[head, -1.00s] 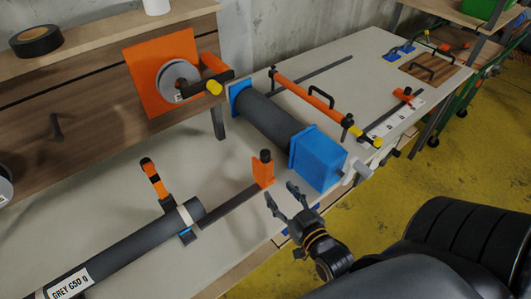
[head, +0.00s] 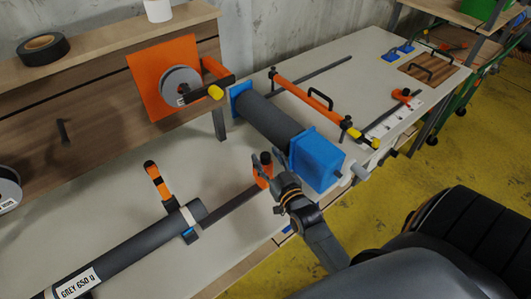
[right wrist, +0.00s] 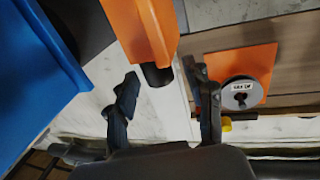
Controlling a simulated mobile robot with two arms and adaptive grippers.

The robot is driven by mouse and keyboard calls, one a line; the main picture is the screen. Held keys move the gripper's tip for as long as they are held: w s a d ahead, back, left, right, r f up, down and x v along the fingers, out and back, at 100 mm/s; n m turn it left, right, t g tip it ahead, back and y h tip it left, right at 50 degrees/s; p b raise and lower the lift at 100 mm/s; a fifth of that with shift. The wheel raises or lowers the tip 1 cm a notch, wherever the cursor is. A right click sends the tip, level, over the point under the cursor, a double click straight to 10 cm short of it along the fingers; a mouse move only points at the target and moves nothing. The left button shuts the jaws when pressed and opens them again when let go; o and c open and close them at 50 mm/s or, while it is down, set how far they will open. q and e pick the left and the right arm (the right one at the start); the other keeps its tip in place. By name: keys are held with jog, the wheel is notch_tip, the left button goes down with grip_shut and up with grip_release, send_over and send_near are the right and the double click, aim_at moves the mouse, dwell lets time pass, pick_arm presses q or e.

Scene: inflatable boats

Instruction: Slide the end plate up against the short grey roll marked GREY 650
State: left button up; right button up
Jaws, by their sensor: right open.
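The orange end plate (head: 262,170) with a dark knob on top stands on a dark rail (head: 232,204), apart from the near end of the roll. The grey roll (head: 125,252), labelled GREY 650 g, lies along the lower left. My right gripper (head: 274,172) is open beside the end plate, on its right side in the head view. In the right wrist view the end plate (right wrist: 140,28) and its black knob lie just ahead, between the directions of the two open fingers (right wrist: 160,82). Contact cannot be told. My left gripper is out of view.
A large dark roller with a blue end box (head: 318,158) stands just behind my right gripper. An orange square plate with a spool (head: 160,72) stands farther back.

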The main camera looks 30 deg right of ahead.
jog(key=shift+w+d, duration=0.1)
jog(key=shift+w, duration=0.5)
grip_shut()
